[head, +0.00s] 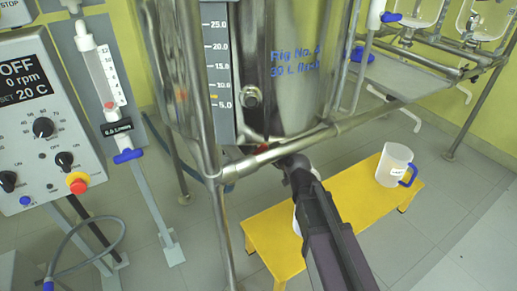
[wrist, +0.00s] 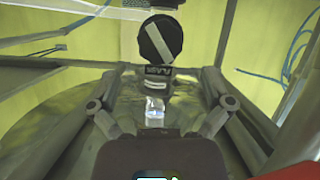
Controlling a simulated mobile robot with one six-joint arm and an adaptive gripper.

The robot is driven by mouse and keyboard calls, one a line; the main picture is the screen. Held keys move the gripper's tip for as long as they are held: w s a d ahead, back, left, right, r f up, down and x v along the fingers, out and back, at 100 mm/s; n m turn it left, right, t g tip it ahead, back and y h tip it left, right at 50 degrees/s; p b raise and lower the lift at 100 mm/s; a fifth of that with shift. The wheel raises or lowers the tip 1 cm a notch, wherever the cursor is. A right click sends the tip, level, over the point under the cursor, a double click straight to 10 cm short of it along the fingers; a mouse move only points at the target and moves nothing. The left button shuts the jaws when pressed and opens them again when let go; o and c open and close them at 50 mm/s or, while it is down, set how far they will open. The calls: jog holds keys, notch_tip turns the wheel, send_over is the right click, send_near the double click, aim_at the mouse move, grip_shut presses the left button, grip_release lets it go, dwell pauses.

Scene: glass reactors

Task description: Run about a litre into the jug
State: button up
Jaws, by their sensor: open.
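The jug (head: 395,165) is white with a blue handle and a small label. It stands upright at the right end of the yellow bench (head: 352,188). The large vessel (head: 292,75) hangs in a steel frame above the bench's left side. My gripper (head: 290,162) is under the vessel, behind the frame's lower rail. In the wrist view my gripper (wrist: 159,112) is open, fingers apart, with nothing clasped. Ahead of the fingers is a round black part with a pale stripe (wrist: 160,38), with a lettered collar (wrist: 157,71) below it. Whether the fingers touch anything is unclear.
A steel rail (head: 300,143) crosses just above my gripper. A white object (head: 296,222) on the bench is mostly hidden by my arm. A control box (head: 42,115) reading OFF, 0 rpm stands left. Glass vessels on a frame (head: 475,20) stand back right. Floor at right is clear.

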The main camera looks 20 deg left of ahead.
jog(key=b+x, duration=0.2)
jog(key=x, duration=0.4)
jog(key=shift+w+a+f, duration=0.1)
jog(key=shift+w, duration=0.05)
jog(key=c, duration=1.1)
